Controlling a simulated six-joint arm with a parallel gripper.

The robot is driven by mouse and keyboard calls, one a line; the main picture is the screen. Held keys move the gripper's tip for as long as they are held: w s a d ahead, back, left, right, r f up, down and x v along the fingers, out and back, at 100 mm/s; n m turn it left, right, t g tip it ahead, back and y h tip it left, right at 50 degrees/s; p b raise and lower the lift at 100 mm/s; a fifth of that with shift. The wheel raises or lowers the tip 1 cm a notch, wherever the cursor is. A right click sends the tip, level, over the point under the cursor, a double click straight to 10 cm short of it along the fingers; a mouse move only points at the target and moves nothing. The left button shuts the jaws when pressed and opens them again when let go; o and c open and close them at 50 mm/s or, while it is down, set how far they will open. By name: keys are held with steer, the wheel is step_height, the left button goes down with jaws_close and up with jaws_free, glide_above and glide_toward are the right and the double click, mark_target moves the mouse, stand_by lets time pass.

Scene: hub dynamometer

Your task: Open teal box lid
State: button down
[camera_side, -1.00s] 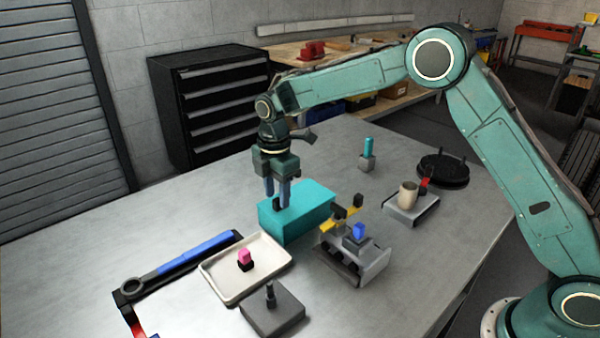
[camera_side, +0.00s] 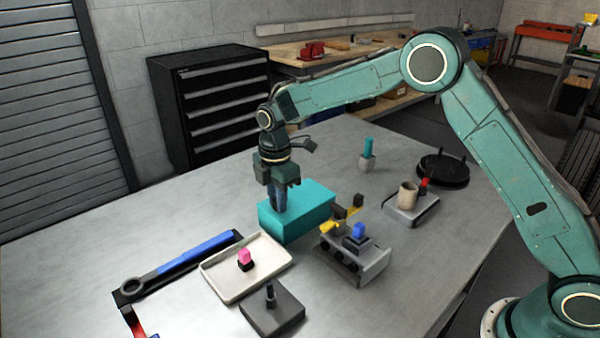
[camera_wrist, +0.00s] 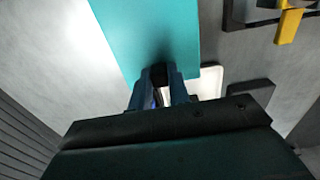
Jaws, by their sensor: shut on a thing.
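The teal box (camera_side: 312,212) stands on the grey table with its lid down, flat on top. In the wrist view the teal lid (camera_wrist: 150,35) fills the upper middle. My gripper (camera_side: 278,205) points down at the left end of the box top. Its two blue fingers are shut on a small black handle (camera_wrist: 160,72) at the lid's edge, seen between the fingertips in the wrist view. In the side view the fingers hide most of this handle.
A white tray (camera_side: 222,283) with a pink-topped piece is in front of the box. A grey block (camera_side: 272,312) with a peg stands nearer. A grey holder (camera_side: 372,264) with blue and yellow pieces is at the right. A blue-handled wrench (camera_side: 190,255) lies left.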

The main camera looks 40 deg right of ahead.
steer(key=d, duration=1.4)
steer(key=shift+d, duration=0.35)
steer(key=c, duration=1.3)
jaws_free()
steer(key=shift+r, duration=0.15)
step_height(320, 180, up, 14)
steer(key=shift+f, duration=0.2)
